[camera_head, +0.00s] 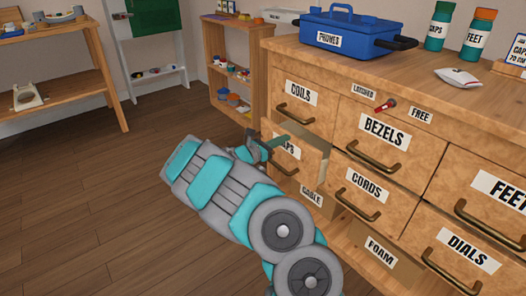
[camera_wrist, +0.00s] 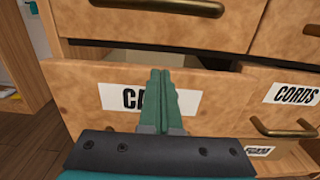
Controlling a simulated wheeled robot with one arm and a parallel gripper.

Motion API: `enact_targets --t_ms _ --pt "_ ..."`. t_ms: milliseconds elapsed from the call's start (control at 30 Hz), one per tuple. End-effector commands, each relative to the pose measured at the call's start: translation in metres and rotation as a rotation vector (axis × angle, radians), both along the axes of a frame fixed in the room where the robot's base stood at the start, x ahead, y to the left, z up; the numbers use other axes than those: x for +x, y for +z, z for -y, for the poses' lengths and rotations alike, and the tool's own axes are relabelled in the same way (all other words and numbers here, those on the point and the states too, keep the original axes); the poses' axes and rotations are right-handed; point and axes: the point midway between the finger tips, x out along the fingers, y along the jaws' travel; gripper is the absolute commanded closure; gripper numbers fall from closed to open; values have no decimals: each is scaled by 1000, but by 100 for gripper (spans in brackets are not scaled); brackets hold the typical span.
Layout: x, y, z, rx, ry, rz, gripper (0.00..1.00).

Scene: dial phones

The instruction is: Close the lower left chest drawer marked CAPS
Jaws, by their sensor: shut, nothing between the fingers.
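The CAPS drawer (camera_head: 309,165) of the wooden chest stands out from the chest front, below the COILS drawer. In the wrist view its front (camera_wrist: 85,92) spans the picture, with a dark gap above it. My gripper (camera_head: 281,139) is in front of the drawer at its label, fingers together and empty. In the wrist view the shut fingers (camera_wrist: 161,75) cover part of the CAPS label (camera_wrist: 118,97). I cannot tell whether the fingertips touch the front. A handle (camera_head: 285,168) shows at the lower part of the drawer front, partly behind my arm.
The CORDS drawer (camera_head: 362,190) is to the right, flush with the chest. Below are CABLE (camera_head: 311,196) and FOAM (camera_head: 380,251) labels. A blue PROMES box (camera_head: 350,35) stands on the chest top. Wooden shelves (camera_head: 230,70) stand behind. The floor at left is clear.

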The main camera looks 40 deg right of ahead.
Motion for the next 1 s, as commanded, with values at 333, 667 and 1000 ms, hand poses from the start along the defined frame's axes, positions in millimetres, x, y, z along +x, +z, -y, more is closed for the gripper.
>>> enact_targets --t_ms 333,667,1000 --pt "1 -1 54 1 -1 1 100" --pt "3 1 61 0 3 1 100" --pt "2 2 57 1 3 3 100"
